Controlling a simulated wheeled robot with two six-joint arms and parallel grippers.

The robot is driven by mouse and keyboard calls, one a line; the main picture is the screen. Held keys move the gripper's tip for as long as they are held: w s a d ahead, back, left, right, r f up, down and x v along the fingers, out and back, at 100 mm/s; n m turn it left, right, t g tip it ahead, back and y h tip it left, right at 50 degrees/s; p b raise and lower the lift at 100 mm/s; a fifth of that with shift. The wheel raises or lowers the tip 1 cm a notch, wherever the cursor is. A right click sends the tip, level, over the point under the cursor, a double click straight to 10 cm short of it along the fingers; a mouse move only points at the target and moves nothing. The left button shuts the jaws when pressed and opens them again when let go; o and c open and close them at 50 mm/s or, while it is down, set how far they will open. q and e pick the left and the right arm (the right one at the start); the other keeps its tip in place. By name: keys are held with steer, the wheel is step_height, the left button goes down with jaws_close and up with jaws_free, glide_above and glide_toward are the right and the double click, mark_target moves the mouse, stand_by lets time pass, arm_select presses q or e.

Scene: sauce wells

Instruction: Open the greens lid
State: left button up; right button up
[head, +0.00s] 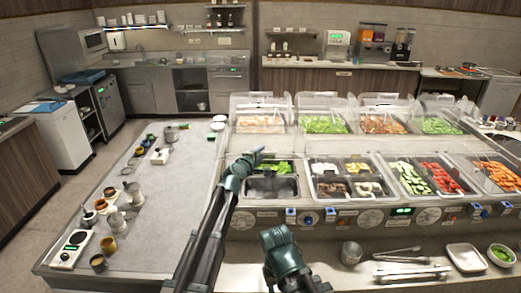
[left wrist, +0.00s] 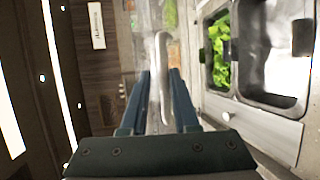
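My left gripper (head: 258,155) is at the left end of the front row of wells, just left of the greens (head: 284,167). In the left wrist view its two fingers (left wrist: 160,72) stand on either side of a pale upright bar (left wrist: 162,50), which looks like a handle. Whether both fingers press on it is unclear. Leafy greens also show to the right in the left wrist view (left wrist: 220,55). The clear greens lid is hard to make out, so its position is uncertain. My right gripper (head: 279,240) is low, in front of the counter; its fingertips do not show clearly.
An empty steel well (head: 271,187) lies in front of the greens. Sliced cucumber (head: 411,179) and red pieces (head: 441,178) fill wells further right. Tongs (head: 390,254), a white tray (head: 466,257) and a bowl (head: 501,255) lie on the front ledge. Pots and jars stand on the left counter (head: 165,205).

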arm_select(q)
steer(key=s+f+b, duration=0.4)
steer(key=f+b, duration=0.3)
steer(key=f, duration=0.1)
steer(key=shift+f, duration=0.25)
arm_select(e)
step_height(320, 180, down, 8)
steer(key=shift+f, duration=0.2)
arm_select(q)
steer(key=s+a+r+p, duration=0.3)
steer(key=s, duration=0.3)
steer(key=s+a+r+p, duration=0.3)
steer(key=s+r, duration=0.1)
steer(key=s, duration=0.3)
steer(key=shift+p, duration=0.35)
arm_select(e)
step_height(320, 180, up, 7)
steer(key=shift+n, duration=0.3)
